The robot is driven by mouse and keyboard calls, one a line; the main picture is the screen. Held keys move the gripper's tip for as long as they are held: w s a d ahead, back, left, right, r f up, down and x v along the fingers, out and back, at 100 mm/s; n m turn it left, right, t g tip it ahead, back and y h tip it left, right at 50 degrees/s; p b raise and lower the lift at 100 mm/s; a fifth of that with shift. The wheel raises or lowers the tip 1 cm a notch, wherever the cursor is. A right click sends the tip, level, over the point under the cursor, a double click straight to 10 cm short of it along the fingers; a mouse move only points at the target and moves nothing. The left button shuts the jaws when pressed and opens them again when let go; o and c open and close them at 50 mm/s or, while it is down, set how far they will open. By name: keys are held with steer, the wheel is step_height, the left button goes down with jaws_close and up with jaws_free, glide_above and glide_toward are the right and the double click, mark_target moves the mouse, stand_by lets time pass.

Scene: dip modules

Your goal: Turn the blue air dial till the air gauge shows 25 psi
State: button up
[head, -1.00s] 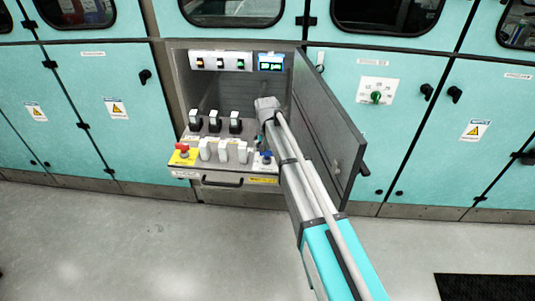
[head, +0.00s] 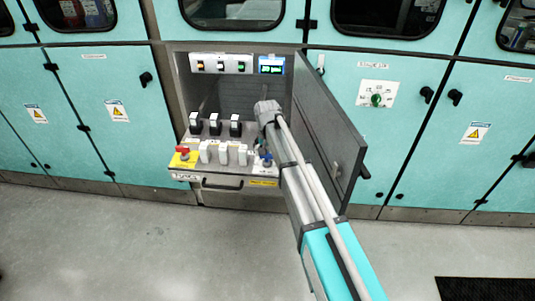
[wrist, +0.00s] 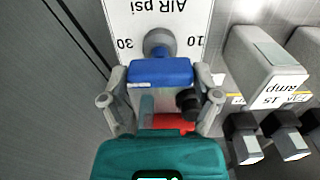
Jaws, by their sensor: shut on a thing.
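The blue air dial (wrist: 160,70) sits on a grey round stem in the wrist view, in front of a white plate (wrist: 183,22) marked "AIR psi", with 30 on the left and 10 on the right, upside down. My gripper (wrist: 163,80) has one finger on each side of the dial and is shut on it. In the head view the dial (head: 265,159) is a small blue spot beside my arm's end, partly hidden. The air gauge may be the blue-framed display (head: 271,64) at the top right of the recess; its digits are too small to read surely.
White switch modules (head: 223,153) and a red button (head: 184,150) stand left of the dial on the panel. Black-based switches (head: 215,125) stand behind. An open grey door (head: 335,125) is close on the right of my arm. The floor in front is clear.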

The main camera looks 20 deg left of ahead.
steer(key=shift+n, duration=0.3)
steer(key=n, duration=0.8)
stand_by(0.4)
steer(key=o, duration=0.9)
steer(key=shift+w, duration=0.1)
steer(key=shift+o, duration=0.3)
steer(key=shift+r, duration=0.1)
